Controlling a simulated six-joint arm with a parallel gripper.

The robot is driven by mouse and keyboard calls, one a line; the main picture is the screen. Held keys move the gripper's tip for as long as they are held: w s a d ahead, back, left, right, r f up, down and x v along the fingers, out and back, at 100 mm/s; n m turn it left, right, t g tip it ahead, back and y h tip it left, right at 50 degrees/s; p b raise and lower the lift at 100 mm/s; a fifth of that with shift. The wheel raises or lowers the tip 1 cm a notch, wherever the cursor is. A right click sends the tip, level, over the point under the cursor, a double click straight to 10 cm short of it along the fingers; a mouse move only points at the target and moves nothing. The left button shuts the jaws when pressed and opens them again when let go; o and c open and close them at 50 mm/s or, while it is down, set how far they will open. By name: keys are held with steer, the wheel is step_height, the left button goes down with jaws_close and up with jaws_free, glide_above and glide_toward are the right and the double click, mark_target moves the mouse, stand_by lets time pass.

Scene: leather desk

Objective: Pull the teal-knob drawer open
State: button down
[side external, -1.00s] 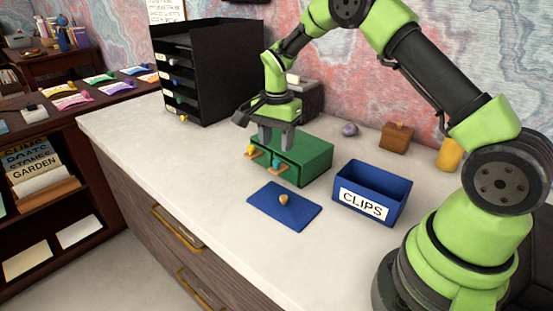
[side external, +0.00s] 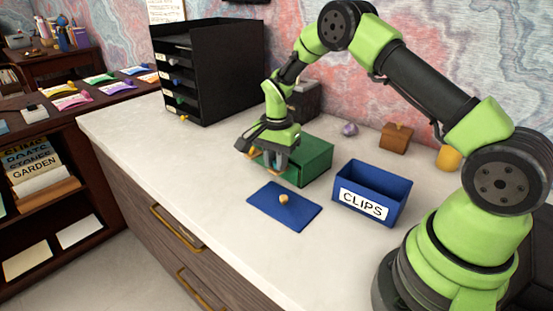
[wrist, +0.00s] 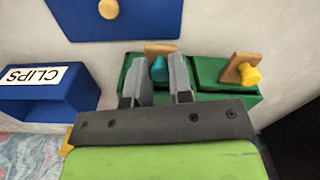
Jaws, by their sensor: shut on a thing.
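The green drawer box (side external: 314,160) stands on the pale desktop with two small drawers side by side. In the wrist view, the teal knob (wrist: 158,68) sits on a tan plate (wrist: 160,48) at the front of one drawer. The other drawer has a yellow knob (wrist: 250,74) on its own tan plate. My gripper (wrist: 160,76) is shut on the teal knob, one finger on each side of it. I see no clear gap at the drawer front.
A blue lid (side external: 272,211) with a tan knob lies flat before the drawers. A blue CLIPS bin (side external: 372,185) stands to the right. A black tray tower (side external: 228,75) stands behind to the left. The desktop at left is clear.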

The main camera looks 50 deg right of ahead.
steer(key=a, duration=0.8)
steer(key=shift+w+a, duration=0.1)
steer(key=shift+w, duration=0.25)
steer(key=c, duration=1)
jaws_free()
steer(key=shift+r, duration=0.1)
steer(key=shift+r, duration=4.9)
